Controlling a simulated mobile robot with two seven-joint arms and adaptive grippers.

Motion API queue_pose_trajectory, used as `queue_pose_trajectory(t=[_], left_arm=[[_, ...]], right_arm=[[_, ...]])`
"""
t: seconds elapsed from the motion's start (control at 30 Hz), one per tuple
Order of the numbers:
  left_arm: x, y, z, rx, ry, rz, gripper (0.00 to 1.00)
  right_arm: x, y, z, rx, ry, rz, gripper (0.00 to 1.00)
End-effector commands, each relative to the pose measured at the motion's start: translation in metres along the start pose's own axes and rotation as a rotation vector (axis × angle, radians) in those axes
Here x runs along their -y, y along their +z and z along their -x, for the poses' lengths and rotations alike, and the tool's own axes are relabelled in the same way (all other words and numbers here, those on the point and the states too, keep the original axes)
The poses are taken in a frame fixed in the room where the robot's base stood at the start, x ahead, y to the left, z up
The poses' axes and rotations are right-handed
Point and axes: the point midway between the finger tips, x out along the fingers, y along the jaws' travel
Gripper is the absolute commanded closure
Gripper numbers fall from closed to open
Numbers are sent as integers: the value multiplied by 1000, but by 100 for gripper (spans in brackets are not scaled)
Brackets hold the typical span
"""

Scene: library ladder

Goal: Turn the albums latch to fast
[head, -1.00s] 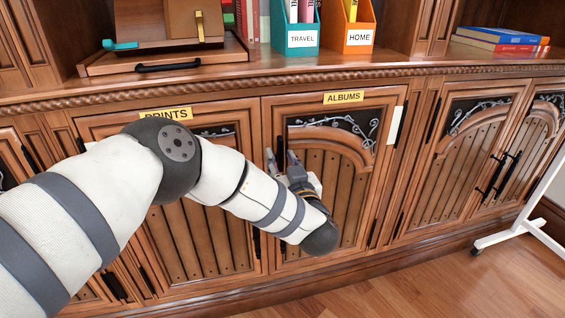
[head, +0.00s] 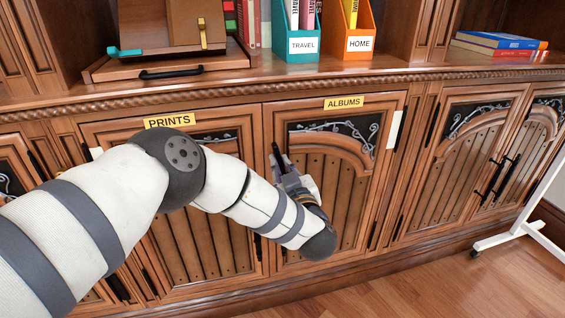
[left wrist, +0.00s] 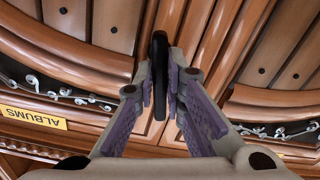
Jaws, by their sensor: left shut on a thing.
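The albums door (head: 343,205) has a yellow ALBUMS label (head: 344,103) above it; the label shows upside down in the left wrist view (left wrist: 33,116). The albums latch (left wrist: 159,60) is a slim black bar by the door's left edge, running along the upright between two doors. My left gripper (head: 279,158) is at that edge. In the left wrist view its fingers (left wrist: 165,88) are shut on the latch, one on each side. The fingers hide part of the latch and its mount. My right gripper is in neither view.
The prints door (head: 195,230) is to the left, partly behind my left arm. The ledge above holds a wooden stand with a black handle (head: 171,73), a teal TRAVEL file (head: 303,46) and an orange HOME file (head: 359,44). A white wheeled frame (head: 510,238) stands at right.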

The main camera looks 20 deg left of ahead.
Motion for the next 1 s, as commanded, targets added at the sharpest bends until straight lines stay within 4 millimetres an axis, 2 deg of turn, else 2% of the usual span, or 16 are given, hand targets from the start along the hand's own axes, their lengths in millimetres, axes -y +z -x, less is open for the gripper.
queue_pose_trajectory(t=[0.4,1.0], left_arm=[[5,0,0,2,-1,393,100],[11,6,0,3,-1,954,100]], right_arm=[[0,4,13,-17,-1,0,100],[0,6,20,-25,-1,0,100]])
